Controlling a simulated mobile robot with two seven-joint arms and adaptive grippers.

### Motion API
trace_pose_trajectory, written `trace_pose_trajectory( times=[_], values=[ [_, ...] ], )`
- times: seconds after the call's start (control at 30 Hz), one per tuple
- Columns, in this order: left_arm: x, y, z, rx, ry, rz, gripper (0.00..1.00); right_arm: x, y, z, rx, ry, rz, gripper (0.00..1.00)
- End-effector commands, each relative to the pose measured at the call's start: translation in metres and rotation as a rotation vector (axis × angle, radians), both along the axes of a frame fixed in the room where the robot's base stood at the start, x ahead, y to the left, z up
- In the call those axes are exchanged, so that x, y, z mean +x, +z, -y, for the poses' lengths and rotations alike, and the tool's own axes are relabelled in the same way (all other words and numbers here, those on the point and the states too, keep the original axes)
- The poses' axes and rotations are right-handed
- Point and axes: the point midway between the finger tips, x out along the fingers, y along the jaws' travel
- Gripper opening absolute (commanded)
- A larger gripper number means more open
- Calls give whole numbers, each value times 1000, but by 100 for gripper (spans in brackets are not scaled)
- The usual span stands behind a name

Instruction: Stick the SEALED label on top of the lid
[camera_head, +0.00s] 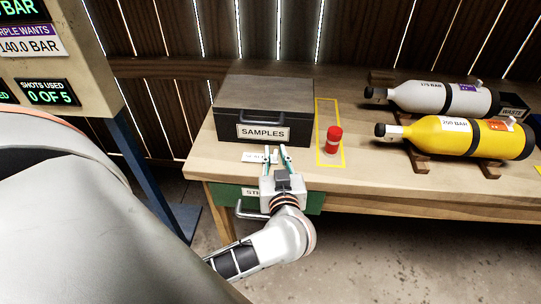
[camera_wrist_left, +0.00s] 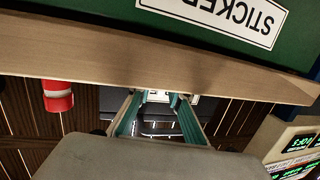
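The dark grey SAMPLES box (camera_head: 262,92) stands shut on the workbench, its flat lid (camera_head: 268,90) on top and a handle and name plate on its front. A small white label (camera_head: 252,157), its lettering partly readable as SEALED, lies at the bench's front edge before the box. My left gripper (camera_head: 277,151) reaches over that edge with its teal fingers apart, the left one overlapping the label's right end. In the left wrist view the fingers (camera_wrist_left: 158,100) stand apart with a white piece showing between their tips; contact is unclear. My right gripper is not in view.
A red canister (camera_head: 334,139) stands inside a yellow outline (camera_head: 327,105) right of the box. Grey (camera_head: 440,97) and yellow (camera_head: 465,137) cylinders lie on wooden rests farther right. A green STICKERS drawer (camera_head: 313,202) hangs under the bench edge, below the gripper.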

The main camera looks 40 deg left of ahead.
Motion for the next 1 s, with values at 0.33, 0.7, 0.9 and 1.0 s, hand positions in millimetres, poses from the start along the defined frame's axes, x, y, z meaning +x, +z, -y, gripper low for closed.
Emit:
trace_pose_trajectory(
  times=[0.33, 0.7, 0.9, 1.0],
  values=[
    [0, -1, -1, -2, 0, -2, 1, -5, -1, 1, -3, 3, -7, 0],
    [0, 0, 0, -2, 0, -1, 0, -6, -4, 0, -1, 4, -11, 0],
    [1, 5, 1, -1, 0, 3, 0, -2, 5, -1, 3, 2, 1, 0],
    [1, 10, 2, -1, 1, 5, 0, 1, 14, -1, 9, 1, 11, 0]
  ],
)
